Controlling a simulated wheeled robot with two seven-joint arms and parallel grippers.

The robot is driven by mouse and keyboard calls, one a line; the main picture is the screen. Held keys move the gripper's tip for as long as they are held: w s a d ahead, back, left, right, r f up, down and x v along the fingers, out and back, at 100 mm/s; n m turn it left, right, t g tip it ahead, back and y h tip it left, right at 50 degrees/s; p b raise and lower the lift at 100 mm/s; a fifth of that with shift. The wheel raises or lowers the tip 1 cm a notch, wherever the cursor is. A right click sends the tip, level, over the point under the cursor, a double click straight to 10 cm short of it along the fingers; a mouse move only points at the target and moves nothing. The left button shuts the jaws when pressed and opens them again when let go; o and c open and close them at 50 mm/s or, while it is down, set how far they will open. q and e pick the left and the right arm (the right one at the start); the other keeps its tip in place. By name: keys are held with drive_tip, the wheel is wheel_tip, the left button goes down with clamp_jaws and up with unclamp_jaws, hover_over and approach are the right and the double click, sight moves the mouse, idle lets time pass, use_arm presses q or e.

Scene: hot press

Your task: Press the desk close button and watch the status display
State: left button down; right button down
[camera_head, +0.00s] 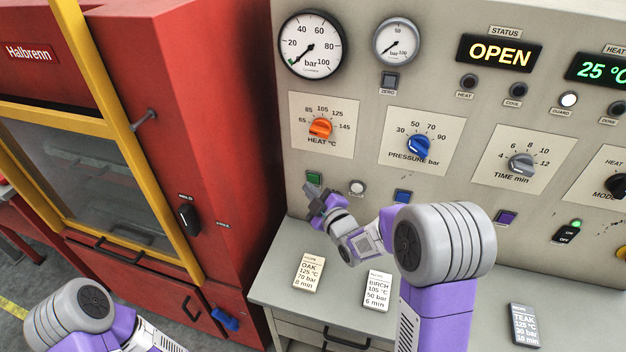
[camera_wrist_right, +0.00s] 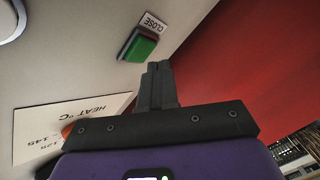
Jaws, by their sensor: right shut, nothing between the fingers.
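The green close button (camera_head: 314,178) is at the lower left of the control panel. It shows larger in the right wrist view (camera_wrist_right: 140,46), beside a "CLOSE" label (camera_wrist_right: 153,21). My right gripper (camera_head: 314,194) is just below and in front of the button in the head view. In the right wrist view its fingers (camera_wrist_right: 158,68) are shut together, with the tips near the button; I cannot tell whether they touch it. The status display (camera_head: 499,53) reads "OPEN" in yellow letters. My left arm shows at the lower left, but its gripper is out of view.
A red press (camera_head: 185,100) with a yellow-framed window stands left of the panel. A white button (camera_head: 357,187) and a blue button (camera_head: 402,196) are right of the green one. Recipe cards (camera_head: 308,272) lie on the grey desk (camera_head: 335,310). Knobs and gauges fill the panel above.

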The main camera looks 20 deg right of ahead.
idle(0.4)
drive_tip(key=shift+w+d+b, duration=0.25)
drive_tip(key=shift+w+b, duration=0.1)
